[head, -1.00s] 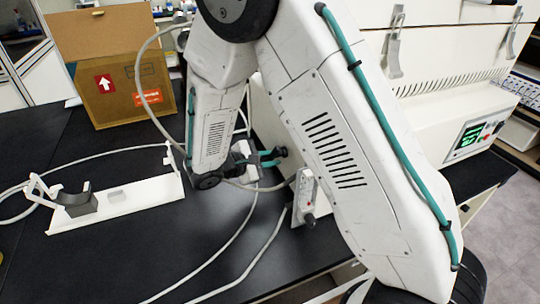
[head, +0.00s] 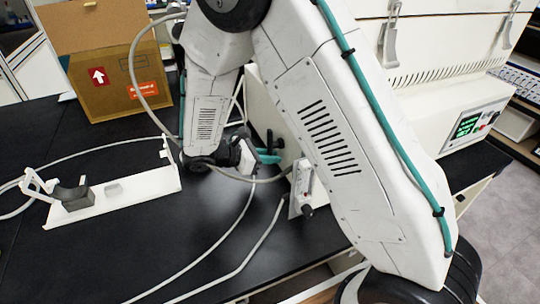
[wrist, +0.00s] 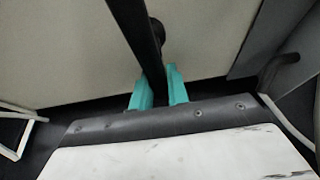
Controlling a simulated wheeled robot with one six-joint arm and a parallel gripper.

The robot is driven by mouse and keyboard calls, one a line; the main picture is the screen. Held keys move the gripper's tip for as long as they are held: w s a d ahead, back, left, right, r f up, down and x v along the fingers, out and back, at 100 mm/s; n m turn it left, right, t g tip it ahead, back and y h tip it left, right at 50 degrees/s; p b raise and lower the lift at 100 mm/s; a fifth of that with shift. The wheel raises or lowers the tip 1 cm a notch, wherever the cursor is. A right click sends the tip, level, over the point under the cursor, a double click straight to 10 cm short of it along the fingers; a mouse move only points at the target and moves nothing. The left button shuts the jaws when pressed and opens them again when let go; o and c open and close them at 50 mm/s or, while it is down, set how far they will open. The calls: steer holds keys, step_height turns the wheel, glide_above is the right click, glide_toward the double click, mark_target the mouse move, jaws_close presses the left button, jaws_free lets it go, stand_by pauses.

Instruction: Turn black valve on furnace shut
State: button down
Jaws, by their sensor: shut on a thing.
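The furnace (head: 425,45) is the large cream-white cabinet on the right of the head view, partly behind my arm. The black valve (head: 270,137) is on its side wall, small and partly hidden. In the wrist view, the valve's long black handle (wrist: 138,38) runs down from the top edge to between the teal fingers, with a round black part behind it. My gripper (head: 268,155) is at the valve with its teal fingers shut on the handle. The fingers (wrist: 160,88) show on both sides of the handle in the wrist view.
A white rack with a dark clamp (head: 110,200) lies on the black table at left. A cardboard box (head: 130,80) stands behind it. A power strip (head: 302,187) stands near the gripper. Pale hoses (head: 225,235) cross the table. The front left of the table is mostly clear.

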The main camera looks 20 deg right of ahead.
stand_by(0.4)
steer(key=c, duration=1.4)
jaws_free()
steer(key=shift+o, duration=0.2)
steer(key=v, duration=0.8)
steer(key=shift+d+f, duration=0.1)
